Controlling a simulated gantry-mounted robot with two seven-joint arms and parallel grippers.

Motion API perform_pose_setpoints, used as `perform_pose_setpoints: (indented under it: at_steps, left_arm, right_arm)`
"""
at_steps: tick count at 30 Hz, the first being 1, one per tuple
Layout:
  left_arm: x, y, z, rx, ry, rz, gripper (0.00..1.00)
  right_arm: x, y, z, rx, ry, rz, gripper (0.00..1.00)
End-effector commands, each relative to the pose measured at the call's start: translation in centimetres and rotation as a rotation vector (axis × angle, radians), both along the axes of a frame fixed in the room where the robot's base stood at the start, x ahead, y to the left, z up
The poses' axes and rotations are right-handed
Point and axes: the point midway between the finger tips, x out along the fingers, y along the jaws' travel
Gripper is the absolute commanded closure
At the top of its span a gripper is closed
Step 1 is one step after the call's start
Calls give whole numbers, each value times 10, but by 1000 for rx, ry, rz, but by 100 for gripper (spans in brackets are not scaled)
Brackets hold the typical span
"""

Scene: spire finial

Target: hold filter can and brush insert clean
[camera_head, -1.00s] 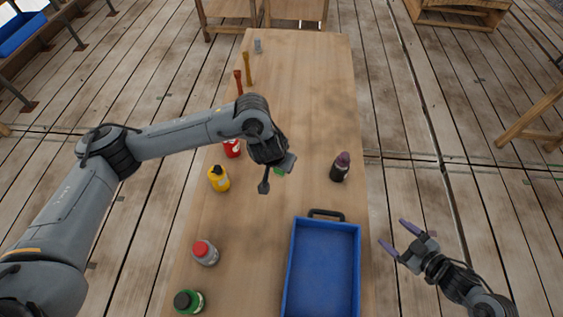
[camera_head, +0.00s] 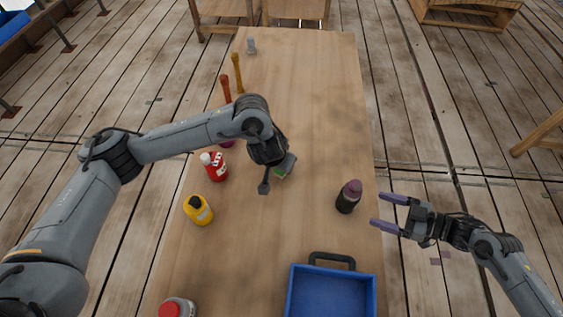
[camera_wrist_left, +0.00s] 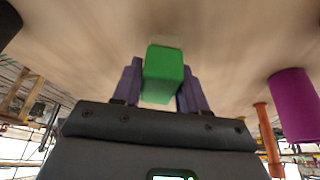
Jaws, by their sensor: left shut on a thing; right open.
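My left gripper (camera_wrist_left: 160,88) is shut on a green block-shaped thing with a pale end (camera_wrist_left: 164,66), held between its purple fingers. In the head view a bit of this green thing (camera_head: 282,174) shows beside my left wrist, which hides the fingers. I cannot tell whether it is the filter can. My right gripper (camera_head: 379,210) is open and empty at the table's right edge, fingers pointing left toward a dark bottle with a purple top (camera_head: 348,197). A red-handled tool (camera_head: 226,89) and an orange-handled tool (camera_head: 238,73), possibly brushes, stand at the back left.
A blue tray (camera_head: 331,268) with a dark handle is at the front right of the wooden table (camera_head: 305,110). A red bottle (camera_head: 215,167), a yellow bottle (camera_head: 198,210) and a red-capped container (camera_head: 177,308) line the left side. A magenta cylinder (camera_wrist_left: 296,104) shows in the left wrist view. The table's far middle is clear.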

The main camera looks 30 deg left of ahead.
Motion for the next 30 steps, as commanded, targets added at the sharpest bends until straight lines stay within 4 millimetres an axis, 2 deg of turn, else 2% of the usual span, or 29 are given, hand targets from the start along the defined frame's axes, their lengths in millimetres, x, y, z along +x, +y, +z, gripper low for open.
perform_pose_setpoints:
  at_steps: [18,24,30]
  left_arm:
    - [0,0,-18,0,0,0,82]
    - [0,0,-21,0,0,0,82]
    - [0,0,-22,0,0,0,82]
  right_arm:
    - [-1,69,-22,1,1,1,21]
    - [0,84,-26,1,0,0,21]
    - [0,90,-28,0,0,0,21]
